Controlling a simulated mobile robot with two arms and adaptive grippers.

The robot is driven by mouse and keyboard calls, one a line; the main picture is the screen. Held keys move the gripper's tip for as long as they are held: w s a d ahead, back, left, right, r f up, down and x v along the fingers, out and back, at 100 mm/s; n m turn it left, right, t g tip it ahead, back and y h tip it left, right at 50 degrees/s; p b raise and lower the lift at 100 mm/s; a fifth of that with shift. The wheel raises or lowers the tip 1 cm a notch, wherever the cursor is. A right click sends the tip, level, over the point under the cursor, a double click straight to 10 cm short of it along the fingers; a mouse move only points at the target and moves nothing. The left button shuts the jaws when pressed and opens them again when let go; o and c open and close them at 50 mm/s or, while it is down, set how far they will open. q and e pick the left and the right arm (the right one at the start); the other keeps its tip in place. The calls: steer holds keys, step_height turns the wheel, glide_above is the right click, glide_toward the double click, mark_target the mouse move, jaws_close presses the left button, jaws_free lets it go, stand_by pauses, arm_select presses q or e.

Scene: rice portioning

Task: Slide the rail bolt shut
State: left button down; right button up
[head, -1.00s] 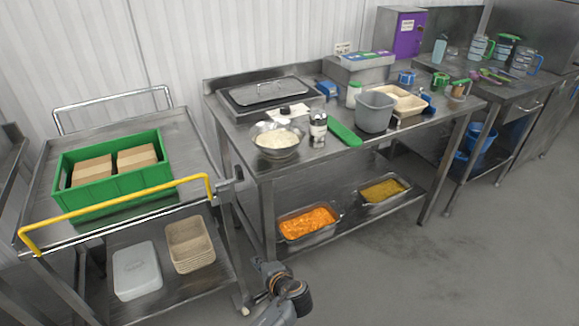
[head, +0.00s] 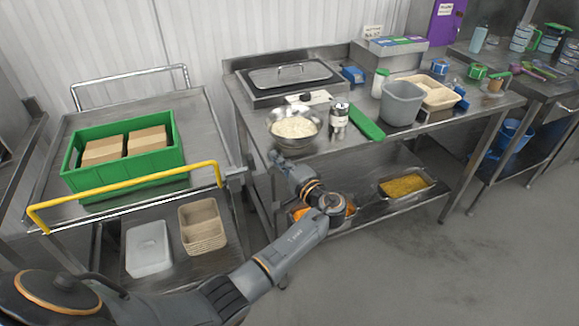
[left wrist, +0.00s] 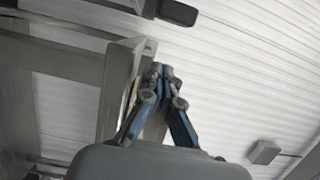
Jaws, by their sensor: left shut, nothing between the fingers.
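The yellow rail (head: 130,196) runs along the front edge of the steel cart (head: 207,120). A small grey metal fitting, which looks like the rail bolt (head: 235,173), sits at the rail's right end, beside the prep table's leg. I cannot tell the bolt's position from here. My left gripper (head: 275,157) is to the right of this fitting, by the table's front edge and apart from it. In the left wrist view the gripper (left wrist: 161,70) is shut and empty, in front of a grey steel post (left wrist: 118,88). My right gripper is not in view.
A green crate (head: 122,172) with cardboard boxes stands on the cart. A bowl of rice (head: 294,128) and a shaker (head: 339,120) stand on the prep table (head: 265,142) close to my left arm. Food pans (head: 406,184) are on its lower shelf. Floor at right is clear.

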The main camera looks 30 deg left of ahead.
mark_target(249, 167)
arm_select(q)
steer(key=s+a+p, duration=0.1)
steer(key=s+a, duration=0.1)
steer(key=s, duration=0.1)
steer(key=shift+a+r+p, duration=0.1)
steer(key=shift+p, duration=0.25)
steer(key=shift+s+a, duration=0.1)
steer(key=shift+a, duration=0.05)
steer(key=s+a+p, duration=0.1)
steer(key=s+a, duration=0.1)
steer(key=s, duration=0.1)
steer(key=shift+s+a+p, duration=0.1)
steer(key=shift+a+p, duration=0.2)
steer(key=shift+a, duration=0.1)
steer(key=shift+f, duration=0.2)
